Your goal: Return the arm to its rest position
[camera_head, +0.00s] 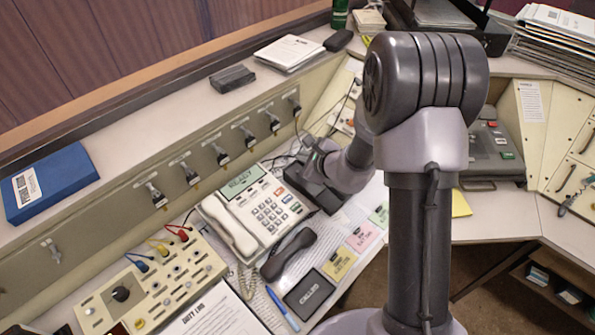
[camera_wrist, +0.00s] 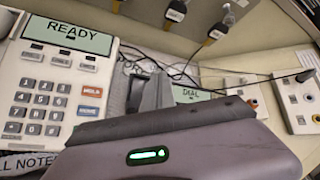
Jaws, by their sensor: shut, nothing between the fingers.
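My arm stands at the right of centre in the head view, bent over and reaching left to the console. My gripper (camera_head: 318,160) is low beside the dark grey cradle unit (camera_head: 312,190) and partly hides it; I cannot tell whether they touch. In the wrist view my gripper (camera_wrist: 156,92) shows as closed grey fingers above a dark bar, with nothing held. The white desk phone (camera_head: 262,207) is just left of it, its handset lying along its left side. The phone's display (camera_wrist: 68,35) reads READY in the wrist view.
A dark handset (camera_head: 288,254) lies on the desk in front of the phone. A patch box (camera_head: 150,285) with coloured plugs is at left. Plugs line the sloped panel (camera_head: 200,178) behind. Cables run near my gripper. A dark case (camera_head: 492,150) stands right of my arm.

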